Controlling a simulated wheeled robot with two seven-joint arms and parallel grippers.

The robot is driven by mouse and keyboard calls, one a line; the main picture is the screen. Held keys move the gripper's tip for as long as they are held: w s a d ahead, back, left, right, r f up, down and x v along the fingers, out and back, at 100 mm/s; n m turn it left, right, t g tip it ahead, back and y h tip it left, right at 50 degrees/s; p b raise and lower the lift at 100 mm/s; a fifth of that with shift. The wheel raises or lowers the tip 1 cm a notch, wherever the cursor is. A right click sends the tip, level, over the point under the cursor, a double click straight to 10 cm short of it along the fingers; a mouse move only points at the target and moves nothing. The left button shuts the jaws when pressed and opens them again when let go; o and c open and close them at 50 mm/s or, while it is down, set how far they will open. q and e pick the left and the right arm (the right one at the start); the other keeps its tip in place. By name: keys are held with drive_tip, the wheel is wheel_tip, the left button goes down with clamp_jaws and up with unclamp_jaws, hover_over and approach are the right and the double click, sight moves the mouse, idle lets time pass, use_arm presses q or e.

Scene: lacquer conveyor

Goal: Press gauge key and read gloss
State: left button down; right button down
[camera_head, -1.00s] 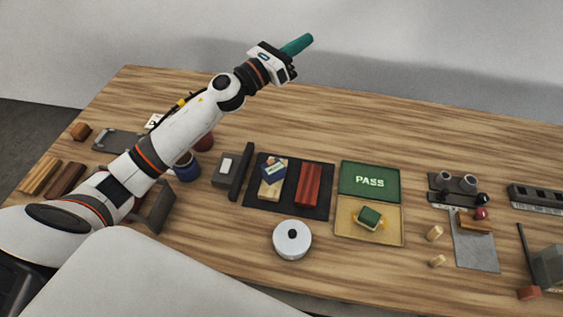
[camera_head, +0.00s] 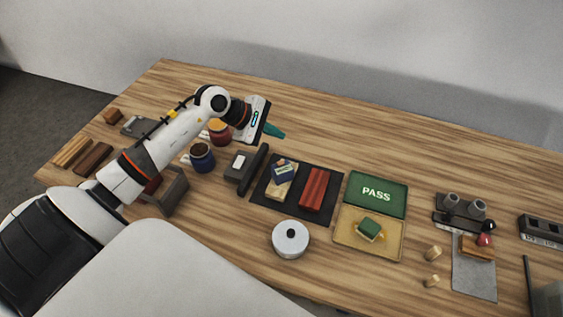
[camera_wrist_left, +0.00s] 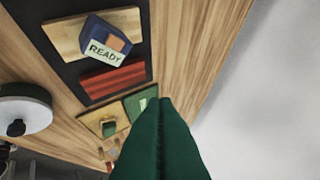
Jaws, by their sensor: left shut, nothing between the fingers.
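The gauge (camera_head: 284,170) is a small dark blue box on a pale wooden block (camera_head: 277,191), on the black mat (camera_head: 256,198). In the left wrist view the gauge (camera_wrist_left: 93,31) has a pale display reading READY and an orange-brown patch on top, possibly its key. A glossy red block (camera_head: 313,189) lies to its right, also in the left wrist view (camera_wrist_left: 113,80). My left gripper (camera_head: 281,134), with green fingers, is shut and empty. It is in the air behind the gauge, apart from it. My right gripper is not in view.
A green PASS panel (camera_head: 376,194) and a tan tray (camera_head: 348,241) are right of the mat. A round white pot (camera_head: 290,239) stands in front. Blue (camera_head: 203,159) and red (camera_head: 219,133) jars are at left. A dark upright bar (camera_head: 249,168) borders the mat. The table's back is clear.

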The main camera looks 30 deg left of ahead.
use_arm(q)
drive_tip(key=b, duration=0.4)
approach(281, 163)
drive_tip(key=w+d, duration=0.1)
drive_tip(key=w+d+f, duration=0.1)
drive_tip(key=w, duration=0.1)
drive_tip(key=w+d+f, duration=0.1)
drive_tip(key=shift+w+d, duration=0.25)
drive_tip(key=shift+d, duration=0.1)
drive_tip(key=shift+f+b, duration=0.5)
drive_tip(key=shift+b, duration=0.1)
drive_tip(key=shift+r, duration=0.1)
idle(0.9)
drive_tip(key=shift+f+b, duration=0.45)
drive_tip(key=shift+b, duration=0.15)
